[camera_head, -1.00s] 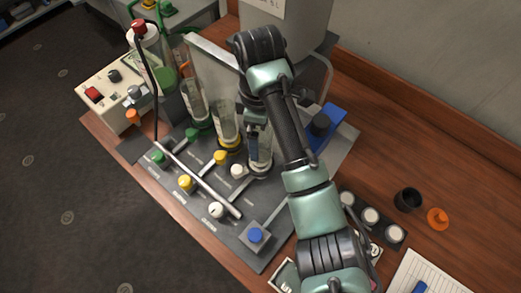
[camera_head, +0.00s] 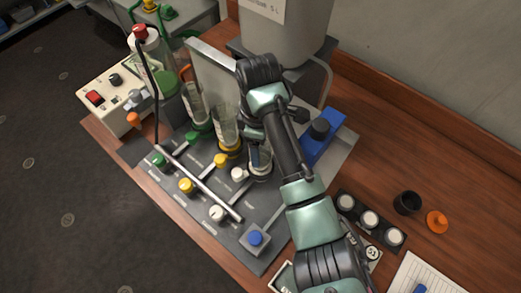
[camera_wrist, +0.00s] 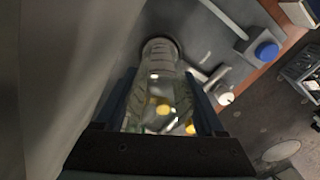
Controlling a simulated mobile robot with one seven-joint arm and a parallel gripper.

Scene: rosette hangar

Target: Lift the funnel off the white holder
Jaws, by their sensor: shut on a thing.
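The clear glass funnel (camera_head: 261,158) stands at the right end of the row of three vessels, partly hidden behind my arm. In the wrist view the funnel (camera_wrist: 160,88) runs between my two dark fingers, with yellow knobs showing through the glass. My gripper (camera_wrist: 158,100) is shut on the funnel; in the head view my gripper (camera_head: 252,137) is at its upper part. The holder (camera_head: 259,175) at the funnel's foot, beside the white knob, is mostly covered. I cannot tell whether the funnel is clear of it.
A yellow-based vessel (camera_head: 226,132) and a green-based vessel (camera_head: 197,110) stand to the left. A grey upright panel (camera_head: 212,72) and a large grey container (camera_head: 285,35) are behind. A blue block (camera_head: 322,140) is close on the right. Several coloured knobs line the front.

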